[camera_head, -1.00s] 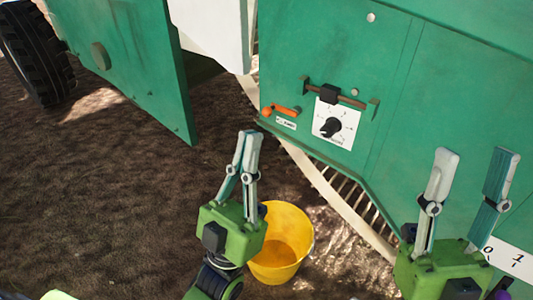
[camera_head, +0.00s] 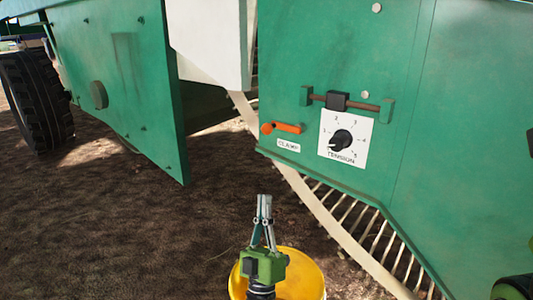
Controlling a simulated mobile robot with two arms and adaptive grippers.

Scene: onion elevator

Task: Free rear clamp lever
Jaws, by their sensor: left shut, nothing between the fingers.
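The orange clamp lever (camera_head: 288,128) lies nearly level on the green machine panel, just above a white label (camera_head: 288,146) that reads CLAMP. My left gripper (camera_head: 264,198) points up in front of the machine, below the lever in the picture and apart from it. Its fingers are together with nothing between them. My right gripper is out of view; only a part of what seems to be my right arm shows at the lower right edge.
A tension dial (camera_head: 342,140) with a black knob sits right of the lever, under a dark slider on a rod (camera_head: 338,101). A yellow bucket (camera_head: 308,278) stands behind my left gripper. Slatted bars (camera_head: 365,230) run below the panel. Bare soil lies to the left.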

